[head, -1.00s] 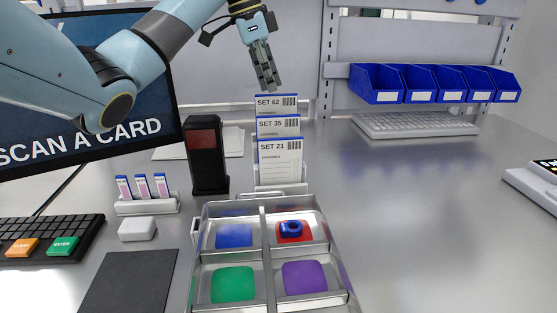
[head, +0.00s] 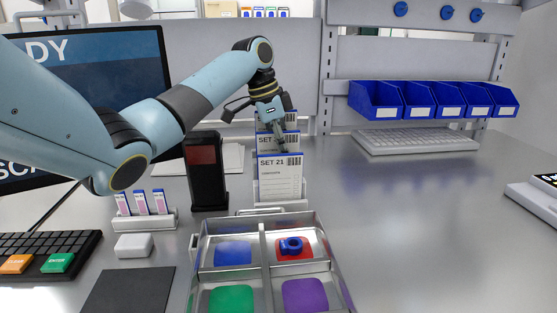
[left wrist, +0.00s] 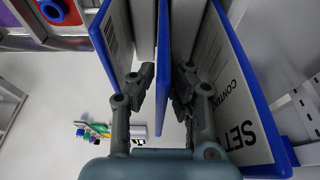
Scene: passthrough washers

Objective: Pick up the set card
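Three white set cards with blue edges stand one behind another in a rack: SET 21 (head: 280,172) in front, a middle card (head: 270,142) and a back card (head: 291,120). My left gripper (head: 279,136) reaches down among them from above. In the left wrist view its two fingers (left wrist: 166,78) stand on either side of the middle card (left wrist: 163,45), with small gaps visible. The front card (left wrist: 116,38) is left of the fingers and the back card (left wrist: 236,110) right of them. The gripper partly hides the rear cards in the head view. My right gripper is out of view.
A metal tray (head: 265,268) with coloured pads and a blue ring (head: 291,246) stands before the rack. A black scanner post (head: 206,172) is close on the left. Blue bins (head: 405,101) and a keyboard (head: 415,138) are at right.

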